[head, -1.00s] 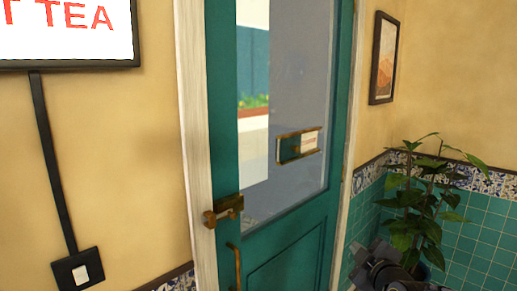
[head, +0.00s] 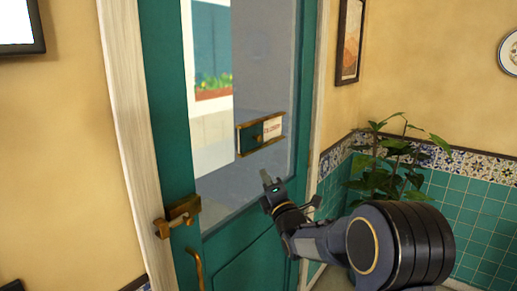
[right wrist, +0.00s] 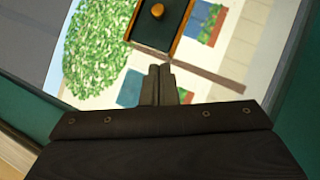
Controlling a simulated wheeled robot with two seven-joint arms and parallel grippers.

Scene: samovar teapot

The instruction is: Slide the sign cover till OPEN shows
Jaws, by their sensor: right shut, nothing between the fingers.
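The sign (head: 260,133) is a small brass-framed holder on the glass of the teal door. Its dark green cover (head: 249,138) with a brass knob sits over the left part. A white panel with red lettering (head: 272,128) shows at the right; the letters are too small to read. My right gripper (head: 267,180) is shut and empty, below the sign and apart from it. In the right wrist view, the shut fingers (right wrist: 160,82) point at the cover (right wrist: 157,22) and its round knob (right wrist: 157,11). My left gripper is not in view.
The teal door has a brass latch (head: 178,214) and a handle (head: 195,268) at its left side. A leafy plant (head: 390,165) stands right of the door, behind my right arm. A framed picture (head: 349,42) hangs on the wall.

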